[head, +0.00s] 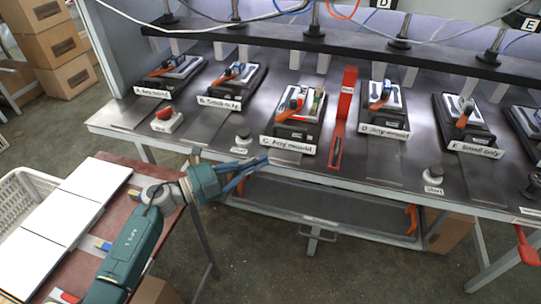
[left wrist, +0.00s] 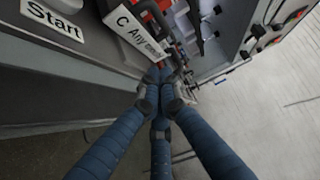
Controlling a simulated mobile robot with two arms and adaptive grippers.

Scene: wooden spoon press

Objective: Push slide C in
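Slide C (head: 296,112) is a dark block with a white "C Any mould" label (head: 288,145) on its front. It carries a red-edged tray with small items. Its label sits nearer the table's front edge than those of slides B and D. My left gripper (head: 261,162) is at the table's front edge, just in front and to the left of the label. In the left wrist view its blue fingers (left wrist: 160,76) come together, empty, at the label (left wrist: 140,36). I cannot tell whether they touch it. My right gripper is not in view.
A Start button (head: 243,136) stands left of slide C. A red upright post (head: 345,95) stands close on its right. Slides B (head: 233,83) and D (head: 384,103) flank it. Press rods (head: 314,20) and cables hang behind. A bench with white boards (head: 75,215) is at lower left.

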